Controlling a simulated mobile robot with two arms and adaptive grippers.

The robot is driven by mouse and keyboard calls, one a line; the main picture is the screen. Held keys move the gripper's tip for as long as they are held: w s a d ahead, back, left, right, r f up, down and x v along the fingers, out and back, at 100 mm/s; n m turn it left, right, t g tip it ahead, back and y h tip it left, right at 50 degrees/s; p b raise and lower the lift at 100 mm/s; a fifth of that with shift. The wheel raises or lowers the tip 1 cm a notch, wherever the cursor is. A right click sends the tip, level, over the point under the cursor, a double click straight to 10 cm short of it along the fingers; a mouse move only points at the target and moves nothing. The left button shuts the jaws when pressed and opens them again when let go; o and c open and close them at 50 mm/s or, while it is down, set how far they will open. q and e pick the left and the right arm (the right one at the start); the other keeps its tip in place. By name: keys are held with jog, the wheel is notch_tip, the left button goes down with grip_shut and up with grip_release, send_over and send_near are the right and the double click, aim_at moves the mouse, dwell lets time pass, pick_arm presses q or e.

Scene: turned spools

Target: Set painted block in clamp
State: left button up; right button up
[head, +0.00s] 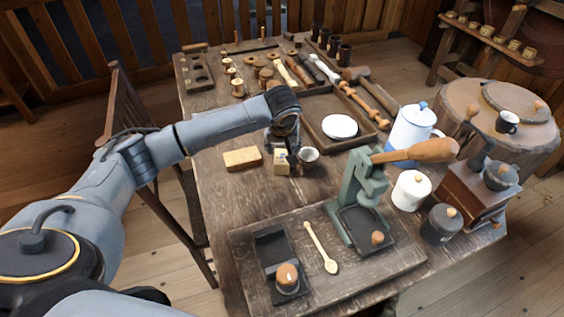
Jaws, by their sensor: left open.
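My left gripper (287,153) points down over the middle of the table and is open. A small tan block (281,167), possibly the painted block, stands right at its fingertips; the gripper partly hides it, and I cannot tell whether they touch. A flat, speckled yellow-tan block (242,158) lies to the left, apart from the gripper. A green clamp-like press (362,192) with a long wooden handle (420,151) stands on a board to the right and nearer. No block shows in it. My right gripper is not in view.
A small white cup (308,155) stands close right of the gripper. A wooden tray (312,125) holds a white plate (340,126). The near board (265,232) carries a wooden spoon (320,248) and a dark holder. A white-blue pot (411,128), canister and grinder stand right. Turned pieces crowd the back.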

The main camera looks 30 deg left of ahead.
aim_at(282, 157)
pick_arm(q)
jog(key=x, duration=0.6)
jog(key=shift+s+a+f, duration=0.1)
jog(key=shift+f, duration=0.25)
jog(key=shift+r, duration=0.1)
jog(key=c, duration=1.1)
